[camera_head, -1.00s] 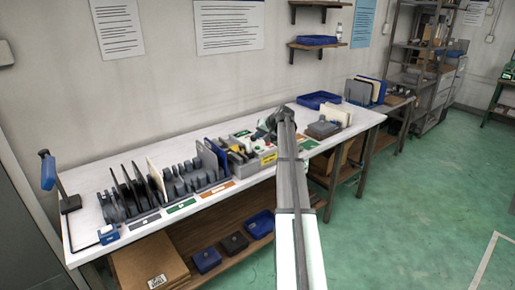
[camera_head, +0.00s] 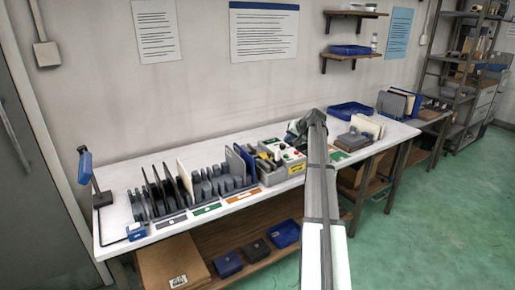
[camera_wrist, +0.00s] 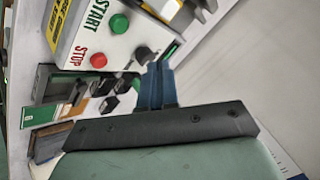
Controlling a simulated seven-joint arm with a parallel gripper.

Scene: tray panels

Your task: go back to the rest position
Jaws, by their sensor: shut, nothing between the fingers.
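My gripper (camera_head: 296,129) is over the back part of the white workbench (camera_head: 120,172), just behind the grey control box (camera_head: 284,172). In the head view my own arm partly covers it. In the wrist view my gripper's blue fingers (camera_wrist: 157,82) are together with nothing between them. They point toward the side of the control box (camera_wrist: 95,45), which carries a green START button (camera_wrist: 119,22) and a red STOP button (camera_wrist: 99,60). I cannot tell how much gap there is between the fingertips and the box.
Left of the box stand racks with dark panels (camera_head: 152,190), a cream panel (camera_head: 184,176) and a blue panel (camera_head: 248,163). A blue scanner-like device on a stand (camera_head: 85,168) is at the left end. A blue tray (camera_head: 350,109) and light panels (camera_head: 367,126) stand right of my arm.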

